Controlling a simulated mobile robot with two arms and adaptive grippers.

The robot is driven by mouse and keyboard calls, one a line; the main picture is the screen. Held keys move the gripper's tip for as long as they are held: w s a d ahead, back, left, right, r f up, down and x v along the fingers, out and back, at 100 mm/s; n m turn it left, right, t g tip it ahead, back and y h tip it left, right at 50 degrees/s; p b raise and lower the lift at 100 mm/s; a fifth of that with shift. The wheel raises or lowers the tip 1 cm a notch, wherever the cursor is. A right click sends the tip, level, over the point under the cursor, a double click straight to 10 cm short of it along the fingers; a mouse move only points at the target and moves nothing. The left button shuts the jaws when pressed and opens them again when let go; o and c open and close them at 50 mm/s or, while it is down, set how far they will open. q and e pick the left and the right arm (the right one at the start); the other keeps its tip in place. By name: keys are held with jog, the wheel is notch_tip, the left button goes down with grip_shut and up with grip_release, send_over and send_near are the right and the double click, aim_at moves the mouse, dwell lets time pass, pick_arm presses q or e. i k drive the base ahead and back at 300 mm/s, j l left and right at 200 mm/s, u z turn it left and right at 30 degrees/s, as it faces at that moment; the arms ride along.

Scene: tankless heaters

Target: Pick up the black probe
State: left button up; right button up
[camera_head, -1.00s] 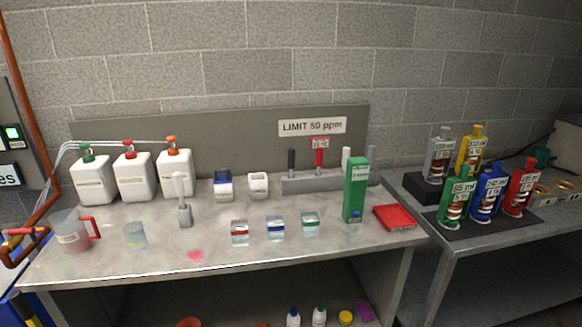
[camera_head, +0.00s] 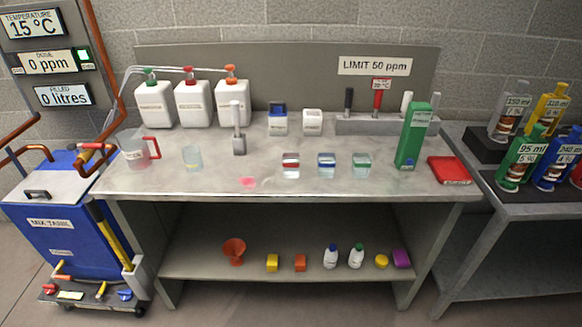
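The black probe (camera_head: 348,101) stands upright in a grey rack (camera_head: 365,127) at the back right of the workbench (camera_head: 215,181). Its lower end is hidden in the rack. A red probe (camera_head: 378,101) with a small label above it stands just to its right, and a white probe (camera_head: 406,102) stands further right. Neither of my grippers shows in the view.
Three small cups stand in front, the middle one blue-banded (camera_head: 326,164). White pump bottles (camera_head: 193,103) stand at back left. A blue mix tank (camera_head: 60,225) stands left.

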aim_at(349, 91)
jog(key=i+j, duration=0.25)
jog(key=i, duration=0.15)
jog(key=i+j, duration=0.3)
jog(key=i, duration=0.15)
jog(key=l+z, duration=0.05)
